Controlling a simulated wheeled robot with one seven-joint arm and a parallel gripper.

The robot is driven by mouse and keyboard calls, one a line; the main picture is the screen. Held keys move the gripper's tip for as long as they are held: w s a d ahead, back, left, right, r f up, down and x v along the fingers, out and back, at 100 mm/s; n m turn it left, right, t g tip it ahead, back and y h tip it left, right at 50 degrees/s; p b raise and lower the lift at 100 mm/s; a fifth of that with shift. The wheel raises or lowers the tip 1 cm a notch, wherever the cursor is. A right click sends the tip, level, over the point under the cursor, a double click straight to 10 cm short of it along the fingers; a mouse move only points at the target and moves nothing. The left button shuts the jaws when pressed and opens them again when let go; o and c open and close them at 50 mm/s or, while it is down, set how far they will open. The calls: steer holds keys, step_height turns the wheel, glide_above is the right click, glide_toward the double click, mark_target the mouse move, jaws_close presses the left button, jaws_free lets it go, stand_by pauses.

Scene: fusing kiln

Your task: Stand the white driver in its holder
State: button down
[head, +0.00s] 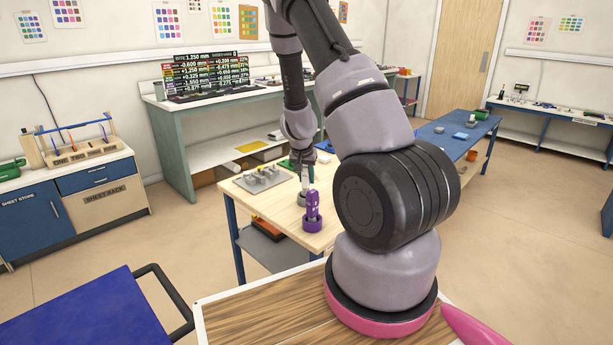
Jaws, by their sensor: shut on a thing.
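The white driver (305,178) is upright below my gripper (303,163), which is shut on its upper part. A small grey holder (303,199) stands on the pale wooden table (263,203) directly below the driver. I cannot tell from this view whether the driver's lower end is inside the holder or just above or behind it. A purple driver (312,203) stands upright in a purple holder (312,223), closer to me. The fingertips are small, dark and partly hidden by my arm.
A grey tray with pale blocks (262,178) lies left of the holders. A green item (295,157) is behind my gripper. My arm hides the table's right part. A blue-topped table (440,133) stands beyond. Bare wood lies left of the purple holder.

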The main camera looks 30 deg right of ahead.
steer(key=shift+f, duration=0.25)
steer(key=shift+f, duration=0.35)
steer(key=shift+f, duration=0.45)
steer(key=c, duration=0.5)
jaws_free()
steer(key=shift+r, duration=0.1)
steer(key=v, duration=1)
steer(key=shift+r, duration=0.25)
